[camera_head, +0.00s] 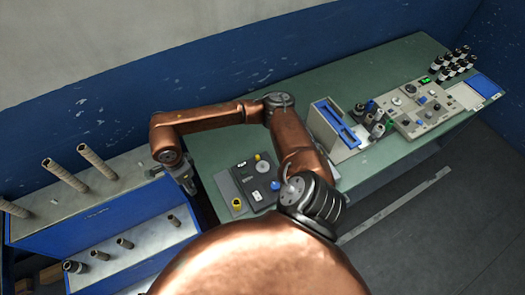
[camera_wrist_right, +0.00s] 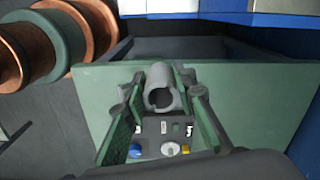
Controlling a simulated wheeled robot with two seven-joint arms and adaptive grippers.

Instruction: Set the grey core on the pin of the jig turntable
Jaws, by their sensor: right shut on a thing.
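My right gripper (camera_wrist_right: 162,98) is shut on the grey core (camera_wrist_right: 161,76), a short hollow cylinder whose open end faces the right wrist camera. The fingers press on its two sides. In the head view my right gripper (camera_head: 187,184) hangs just left of the green table, near the control panel; the core is too small to make out there. I cannot pick out the jig turntable or its pin with certainty in either view. My left gripper is not in view.
A dark control panel (camera_head: 247,180) with yellow, white and blue knobs sits at the near left of the green table (camera_head: 300,100). A blue slotted holder (camera_head: 336,123) and a beige device panel (camera_head: 412,104) stand farther right. A blue-fronted rack (camera_head: 93,216) with tan tubes stands left.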

